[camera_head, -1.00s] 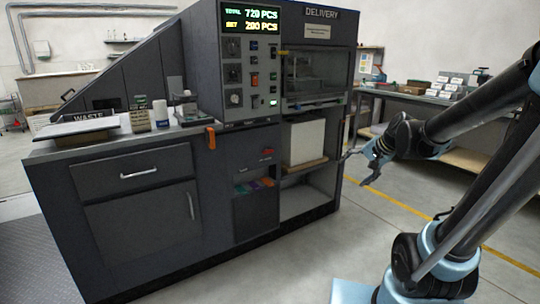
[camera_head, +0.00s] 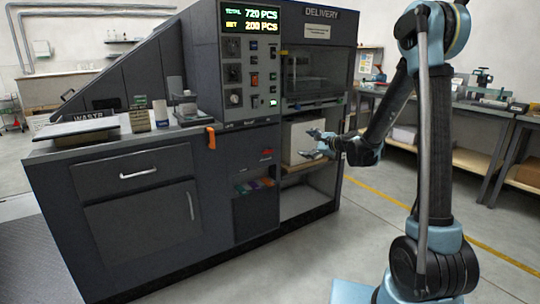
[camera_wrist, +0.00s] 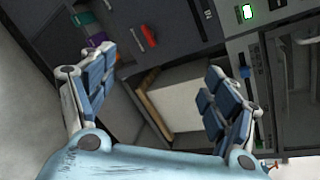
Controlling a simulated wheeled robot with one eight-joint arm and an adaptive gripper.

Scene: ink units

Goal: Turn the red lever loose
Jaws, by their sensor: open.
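The red lever (camera_head: 267,153) is a small red handle on the dark front of the machine, above the slot with coloured items. In the wrist view the red lever (camera_wrist: 148,35) shows near the top, between and beyond the fingertips. My gripper (camera_head: 308,144) is open and empty, in front of the open bay to the right of the lever and apart from it. In the wrist view my gripper (camera_wrist: 160,62) has its two blue-padded fingers spread wide.
A white box (camera_head: 299,134) stands on a wooden shelf in the bay behind my gripper. An orange piece (camera_head: 211,138) hangs at the counter edge. The slot with coloured items (camera_head: 254,185) is below the lever. The floor in front of the machine is clear.

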